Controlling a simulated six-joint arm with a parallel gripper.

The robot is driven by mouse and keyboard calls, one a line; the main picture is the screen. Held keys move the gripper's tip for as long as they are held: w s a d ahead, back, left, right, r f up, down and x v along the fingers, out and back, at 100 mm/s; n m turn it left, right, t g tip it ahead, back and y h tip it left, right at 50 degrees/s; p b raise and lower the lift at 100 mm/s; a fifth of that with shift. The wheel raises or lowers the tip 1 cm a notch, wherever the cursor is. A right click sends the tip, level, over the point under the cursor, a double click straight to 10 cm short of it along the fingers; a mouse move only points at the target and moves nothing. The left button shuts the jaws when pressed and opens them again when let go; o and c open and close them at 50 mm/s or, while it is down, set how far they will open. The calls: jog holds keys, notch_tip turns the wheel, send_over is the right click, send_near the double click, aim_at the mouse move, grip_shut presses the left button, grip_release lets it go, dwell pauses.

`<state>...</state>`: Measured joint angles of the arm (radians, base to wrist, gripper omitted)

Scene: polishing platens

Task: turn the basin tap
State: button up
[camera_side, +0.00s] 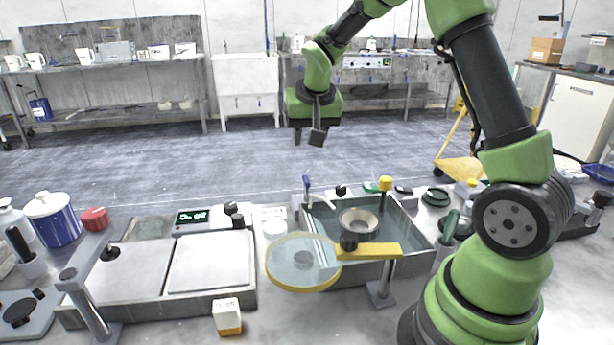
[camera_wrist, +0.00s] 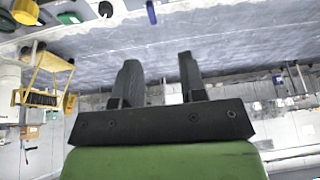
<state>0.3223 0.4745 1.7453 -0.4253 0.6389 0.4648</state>
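The basin (camera_side: 415,232) is a grey metal sink in the bench, right of centre in the side view. Its tap (camera_side: 308,190) appears to be the small upright with a blue handle at the basin's back left corner, with a spout reaching over the basin. My gripper (camera_side: 308,138) is high above and behind the tap, clear of everything. It is open and empty. In the wrist view its two dark fingers (camera_wrist: 159,75) stand apart with only floor between them. I cannot make out the tap for certain in the wrist view.
A round translucent disc with a yellow rim (camera_side: 303,288) and a yellow arm (camera_side: 370,251) sit at the basin's front. A dark-rimmed bowl (camera_side: 359,222) is over the basin. A yellow-topped item (camera_side: 385,184) stands at its back edge. The air around my gripper is free.

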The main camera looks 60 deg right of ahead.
aim_at(306, 179)
jog(key=x, duration=0.4)
jog(key=d+x, duration=0.1)
jog(key=x, duration=0.9)
jog(key=shift+s+d+r, duration=0.1)
jog(key=shift+s+d, duration=0.1)
jog(key=shift+d, duration=0.2)
jog(key=shift+c, duration=0.4)
grip_shut()
